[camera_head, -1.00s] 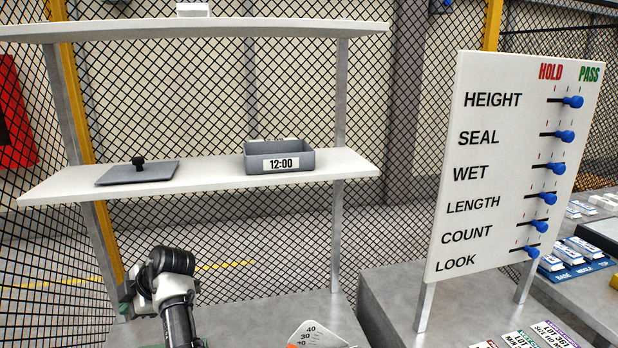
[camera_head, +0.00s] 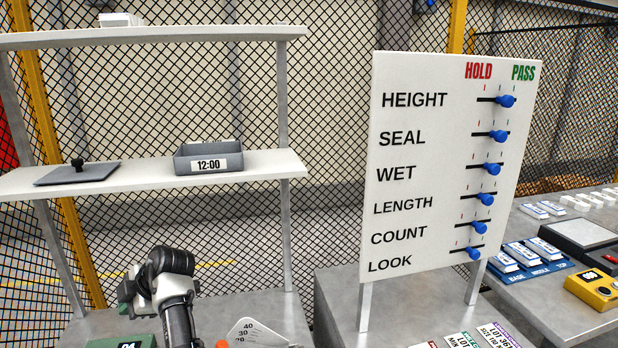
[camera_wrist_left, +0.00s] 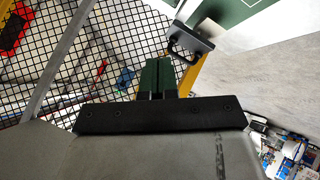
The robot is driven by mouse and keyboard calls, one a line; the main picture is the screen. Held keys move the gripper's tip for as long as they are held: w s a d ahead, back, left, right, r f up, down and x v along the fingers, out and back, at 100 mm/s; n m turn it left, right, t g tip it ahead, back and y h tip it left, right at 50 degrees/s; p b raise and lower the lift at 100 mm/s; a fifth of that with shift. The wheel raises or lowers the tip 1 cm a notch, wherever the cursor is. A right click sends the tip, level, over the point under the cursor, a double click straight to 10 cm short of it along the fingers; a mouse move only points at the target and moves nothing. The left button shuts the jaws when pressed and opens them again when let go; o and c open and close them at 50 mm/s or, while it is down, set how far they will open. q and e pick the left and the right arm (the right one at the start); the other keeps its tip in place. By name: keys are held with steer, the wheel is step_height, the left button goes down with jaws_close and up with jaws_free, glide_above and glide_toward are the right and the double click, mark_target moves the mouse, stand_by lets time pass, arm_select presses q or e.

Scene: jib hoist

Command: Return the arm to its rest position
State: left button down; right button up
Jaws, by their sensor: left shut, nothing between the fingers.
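My left arm (camera_head: 172,290) comes up from the bottom left in the head view, bent at a black joint. My left gripper (camera_wrist_left: 157,65) shows in the left wrist view with its dark green fingers together and nothing between them. In the head view the gripper's end is small and partly hidden at the left of the wrist. The arm stands in front of the shelf unit and below its middle shelf (camera_head: 265,164), apart from it in the picture. My right gripper is in neither view.
A grey bin (camera_head: 208,158) marked 12:00 and a flat lid (camera_head: 78,174) with a black knob sit on the shelf. A white slider board (camera_head: 420,150) stands to the right. A dial (camera_head: 255,333) and a green item (camera_head: 127,341) are low in front. Mesh fencing is behind.

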arm_select(q)
steer(key=s+f+m+t+h, duration=0.2)
steer(key=s+f+m, duration=0.9)
steer(key=s+f, duration=0.3)
steer(key=s+d+f+m+h, duration=0.1)
steer(key=s+d+m+h, duration=0.3)
steer(key=s+d+m, duration=0.6)
steer(key=s+d+m+h, duration=0.4)
steer(key=s+d+m, duration=0.3)
steer(key=s, duration=0.5)
step_height(320, 180, down, 31)
steer(key=b, duration=0.3)
steer(key=s+a+f+g+b, duration=0.1)
steer(key=s+a+f+b, duration=0.1)
steer(key=s+f, duration=1.4)
steer(key=shift+s+a+f+g+y+b, duration=0.35)
steer(key=shift+a+f+g+y+b, duration=0.05)
steer(key=shift+f, duration=0.25)
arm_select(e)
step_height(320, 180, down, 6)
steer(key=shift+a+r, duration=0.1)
